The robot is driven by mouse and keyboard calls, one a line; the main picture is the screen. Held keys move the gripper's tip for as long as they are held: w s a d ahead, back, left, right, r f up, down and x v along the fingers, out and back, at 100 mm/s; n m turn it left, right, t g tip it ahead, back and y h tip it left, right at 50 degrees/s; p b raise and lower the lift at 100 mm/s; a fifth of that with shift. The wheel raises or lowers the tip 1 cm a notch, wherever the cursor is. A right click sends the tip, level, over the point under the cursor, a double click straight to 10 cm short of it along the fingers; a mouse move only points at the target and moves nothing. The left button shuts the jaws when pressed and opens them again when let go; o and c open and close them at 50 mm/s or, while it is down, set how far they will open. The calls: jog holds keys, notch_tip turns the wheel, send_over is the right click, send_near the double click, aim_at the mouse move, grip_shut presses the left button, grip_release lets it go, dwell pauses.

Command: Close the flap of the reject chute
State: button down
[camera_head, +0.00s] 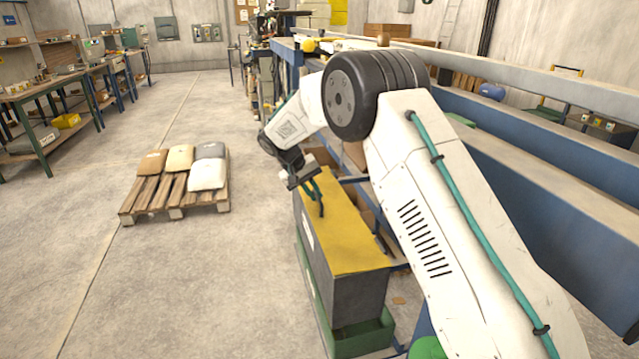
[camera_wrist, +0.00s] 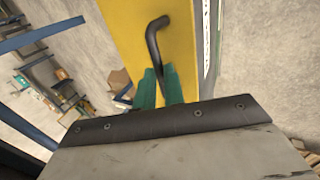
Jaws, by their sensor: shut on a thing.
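The yellow flap (camera_head: 350,244) lies along the top of the dark grey reject chute box (camera_head: 358,298), with its near edge appearing to meet the box walls. I cannot tell whether it sits fully flush at the far end. A bent black handle (camera_wrist: 153,42) stands up from the yellow flap (camera_wrist: 122,25) in the wrist view. My gripper (camera_head: 312,188) is at the flap's far left part. Its teal fingers (camera_wrist: 158,86) are shut on the handle, hiding part of it.
A green tray (camera_head: 365,340) is at the box's foot. Blue conveyor rails (camera_head: 540,170) run along the right, beside my arm. A pallet with several sacks (camera_head: 180,185) stands on the floor to the left. Open floor (camera_head: 190,290) lies between the pallet and the box.

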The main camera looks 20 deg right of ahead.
jog(key=shift+s+a+f, duration=0.1)
jog(key=shift+a+f, duration=0.25)
jog(key=shift+f, duration=0.4)
jog(key=c, duration=1.5)
grip_release()
jog(key=shift+a+f, duration=0.1)
jog(key=shift+a, duration=0.05)
jog(key=shift+r, duration=0.25)
jog(key=v, duration=0.7)
jog(key=shift+a+r, duration=0.15)
